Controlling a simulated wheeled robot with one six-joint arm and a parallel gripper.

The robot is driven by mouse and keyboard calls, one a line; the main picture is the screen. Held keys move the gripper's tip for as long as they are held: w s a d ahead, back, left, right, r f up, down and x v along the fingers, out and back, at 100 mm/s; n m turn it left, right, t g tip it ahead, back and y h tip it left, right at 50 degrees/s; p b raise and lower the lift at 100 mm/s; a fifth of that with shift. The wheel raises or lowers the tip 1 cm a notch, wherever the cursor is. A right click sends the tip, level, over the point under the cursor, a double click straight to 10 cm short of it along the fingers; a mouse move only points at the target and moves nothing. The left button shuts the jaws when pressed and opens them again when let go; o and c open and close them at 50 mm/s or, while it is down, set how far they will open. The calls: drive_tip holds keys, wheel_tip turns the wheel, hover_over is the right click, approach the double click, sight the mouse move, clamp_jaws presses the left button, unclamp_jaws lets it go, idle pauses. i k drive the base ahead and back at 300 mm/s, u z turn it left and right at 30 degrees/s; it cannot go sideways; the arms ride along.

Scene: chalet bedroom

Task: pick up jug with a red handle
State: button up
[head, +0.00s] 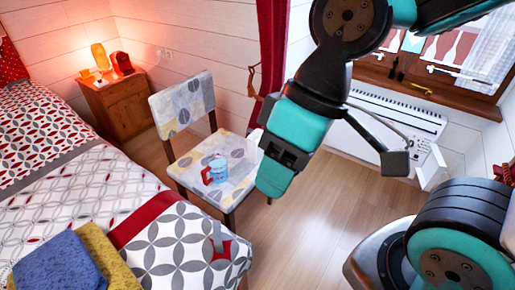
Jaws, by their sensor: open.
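The jug (217,171) is a small light blue vessel with a red handle on its left side. It stands upright on the patterned seat of a chair (185,168) in the head view. My gripper (252,150) is at the lower end of my arm, right of the jug in the picture and apart from it. Its pale jaws show only in part against the chair. It is open and holds nothing that I can see.
A bed (95,195) with a blue towel (60,262) and a yellow towel (108,258) fills the left. A wooden nightstand (119,105) stands behind it. A white heater (375,125) is under the window. The wooden floor (325,205) right of the chair is clear.

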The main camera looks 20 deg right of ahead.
sight(216, 170)
drive_tip(key=u, duration=2.6)
drive_tip(key=k, duration=0.7)
drive_tip(key=z, duration=1.85)
